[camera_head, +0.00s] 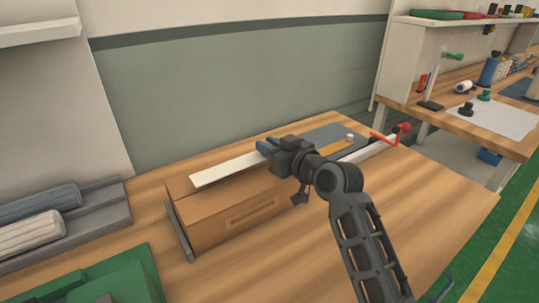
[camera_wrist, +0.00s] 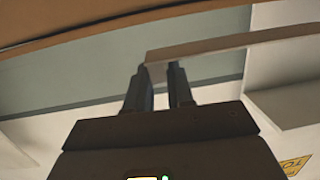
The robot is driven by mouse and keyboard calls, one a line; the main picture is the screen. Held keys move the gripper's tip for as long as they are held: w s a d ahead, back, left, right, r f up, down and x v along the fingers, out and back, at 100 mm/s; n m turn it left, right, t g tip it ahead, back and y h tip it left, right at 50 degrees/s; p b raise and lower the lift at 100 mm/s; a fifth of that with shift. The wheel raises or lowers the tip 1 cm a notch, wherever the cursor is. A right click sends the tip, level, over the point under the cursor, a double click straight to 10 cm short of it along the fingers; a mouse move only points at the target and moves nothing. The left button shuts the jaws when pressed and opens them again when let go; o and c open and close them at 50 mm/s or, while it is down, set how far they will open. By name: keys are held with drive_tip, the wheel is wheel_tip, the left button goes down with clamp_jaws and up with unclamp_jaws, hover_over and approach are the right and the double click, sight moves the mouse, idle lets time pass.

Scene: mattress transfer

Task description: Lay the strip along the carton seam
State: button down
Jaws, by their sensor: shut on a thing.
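The brown carton (camera_head: 225,213) lies on the wooden table, its long front side facing me. The strip (camera_head: 225,170), long, flat and pale, extends left from my gripper over the carton's top. Whether it touches the carton cannot be told. My gripper (camera_head: 266,147) is above the carton's right part, shut on the strip. In the wrist view, the fingertips (camera_wrist: 159,70) pinch the strip (camera_wrist: 235,44), which runs off to the right and looks tan in shade. The carton's seam is not clearly visible.
A blue-grey mat (camera_head: 322,135) lies behind my gripper, with a small pale cylinder (camera_head: 350,138) and a red-handled tool (camera_head: 392,134) nearby. A grey tray (camera_head: 105,212) with rolls is at left. Green items (camera_head: 130,275) are at front left. The table's right front is clear.

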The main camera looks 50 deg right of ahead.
drive_tip(key=shift+f, duration=1.4)
drive_tip(key=shift+f, duration=0.2)
drive_tip(key=c, duration=1)
unclamp_jaws()
drive_tip(key=shift+r, duration=0.1)
drive_tip(key=shift+r, duration=0.15)
drive_tip(key=b+v, duration=0.1)
drive_tip(key=v, duration=1.1)
drive_tip(key=shift+b, duration=0.4)
